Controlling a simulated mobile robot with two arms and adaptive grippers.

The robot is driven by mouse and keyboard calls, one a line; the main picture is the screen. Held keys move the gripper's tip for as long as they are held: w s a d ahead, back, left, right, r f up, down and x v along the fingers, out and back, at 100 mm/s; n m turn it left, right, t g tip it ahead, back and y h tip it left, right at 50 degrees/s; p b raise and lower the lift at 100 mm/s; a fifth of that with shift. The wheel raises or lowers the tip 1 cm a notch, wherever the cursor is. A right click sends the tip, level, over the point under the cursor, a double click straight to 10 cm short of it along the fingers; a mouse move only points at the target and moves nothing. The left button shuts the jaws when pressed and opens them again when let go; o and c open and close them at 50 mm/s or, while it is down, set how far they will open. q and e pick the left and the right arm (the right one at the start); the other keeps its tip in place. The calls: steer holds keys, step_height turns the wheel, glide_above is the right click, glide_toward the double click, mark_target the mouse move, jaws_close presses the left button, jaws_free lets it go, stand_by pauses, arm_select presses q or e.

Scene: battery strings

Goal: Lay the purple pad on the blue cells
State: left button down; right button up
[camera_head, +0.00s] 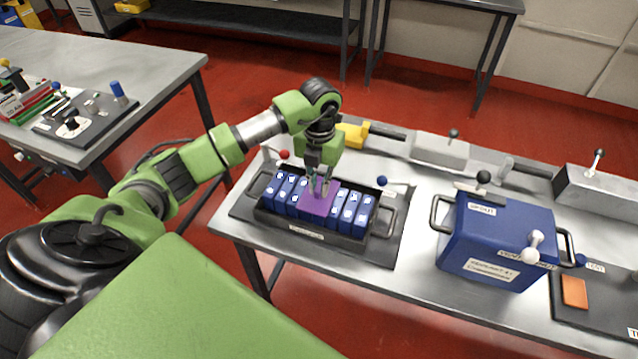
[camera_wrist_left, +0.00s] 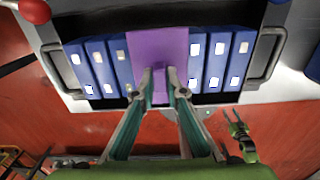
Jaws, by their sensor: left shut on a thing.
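The purple pad (camera_head: 316,204) is over the middle of the row of blue cells (camera_head: 354,210). The cells stand upright side by side in a black tray (camera_head: 300,232) with a handle at each end. My left gripper (camera_head: 319,190) points down and is shut on the purple pad. In the left wrist view the pad (camera_wrist_left: 158,52) covers the middle cells, and blue cells (camera_wrist_left: 212,62) show on both sides of it. The fingertips (camera_wrist_left: 160,80) are at the pad's near edge. I cannot tell whether the pad touches the cells.
A blue box (camera_head: 492,240) with handles stands to the right on the same metal table. A red-knobbed lever (camera_head: 284,155) and a blue-knobbed lever (camera_head: 382,181) flank the tray. An orange block (camera_head: 574,292) lies at the far right. A yellow tool (camera_head: 352,134) lies behind the tray.

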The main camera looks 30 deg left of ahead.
mark_target(319, 187)
arm_select(q)
steer(key=shift+f, duration=0.2)
steer(key=c, duration=2)
jaws_free()
steer(key=shift+c, duration=0.2)
steer(key=shift+r, duration=0.1)
steer(key=shift+r, duration=0.2)
steer(key=shift+w+r, duration=0.1)
steer(key=shift+r, duration=0.2)
step_height(319, 187, up, 11)
steer(key=b, duration=0.2)
steer(key=shift+r+b, duration=0.15)
steer(key=shift+b, duration=0.2)
